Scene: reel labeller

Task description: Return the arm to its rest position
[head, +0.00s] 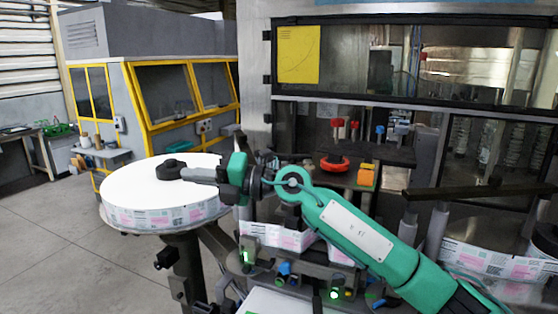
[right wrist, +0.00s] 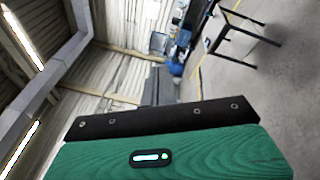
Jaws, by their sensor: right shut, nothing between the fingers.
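My right arm (head: 350,235), green with a white label plate, comes in from the lower right and reaches left across the machine front. My right gripper (head: 192,174) is shut and empty. In the head view it lies over the white label reel (head: 130,185), its tip beside the dark hub (head: 170,169). I cannot tell whether it touches the hub. My left gripper is not in view.
The labelling machine (head: 385,55) with dark windows stands behind the arm. A red knob (head: 334,163) and an orange block (head: 366,175) sit close above the forearm. Printed label web (head: 275,236) runs below it. A yellow-framed cabinet (head: 160,90) stands at back left. Floor at left is clear.

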